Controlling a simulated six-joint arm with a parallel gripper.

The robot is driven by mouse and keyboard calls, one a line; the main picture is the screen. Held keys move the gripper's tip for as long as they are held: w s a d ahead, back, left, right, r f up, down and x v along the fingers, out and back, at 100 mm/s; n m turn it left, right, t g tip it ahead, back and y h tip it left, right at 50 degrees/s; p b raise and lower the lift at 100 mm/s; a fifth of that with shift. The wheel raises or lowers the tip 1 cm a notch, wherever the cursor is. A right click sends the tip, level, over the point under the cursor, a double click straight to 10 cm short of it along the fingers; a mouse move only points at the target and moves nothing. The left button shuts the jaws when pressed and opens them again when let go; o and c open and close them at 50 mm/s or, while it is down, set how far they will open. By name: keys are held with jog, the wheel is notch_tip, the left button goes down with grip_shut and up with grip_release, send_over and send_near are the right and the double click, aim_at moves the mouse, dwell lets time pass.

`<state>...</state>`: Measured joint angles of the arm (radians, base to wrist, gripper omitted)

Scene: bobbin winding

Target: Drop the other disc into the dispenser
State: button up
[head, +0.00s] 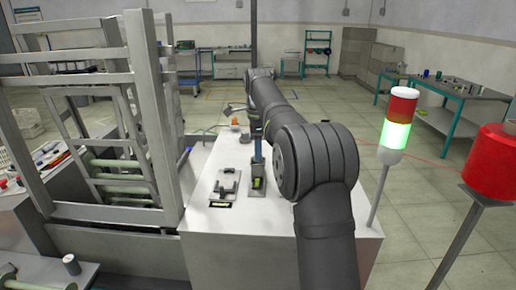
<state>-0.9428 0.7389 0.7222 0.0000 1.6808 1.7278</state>
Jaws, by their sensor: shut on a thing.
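My gripper (257,168) points down over the white worktable, just left of my arm's elbow. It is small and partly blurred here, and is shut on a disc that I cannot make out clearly. Directly below it stands a small grey upright block with a yellow-green patch (257,185), which may be the dispenser. I cannot tell whether the jaws touch the block or hang just above it.
A grey plate with dark bracket parts (228,187) lies left of the block on the white worktable (215,225). A metal frame (160,120) stands close on the left. A signal tower (397,130), lit green, and a red spool (493,160) stand on the right.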

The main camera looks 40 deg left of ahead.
jog(key=shift+f, duration=0.35)
dwell(0.6)
jog(key=o, duration=0.8)
jog(key=shift+o, duration=0.2)
jog(key=shift+r, duration=3.5)
notch_tip(320, 180, down, 7)
jog(key=shift+r, duration=0.15)
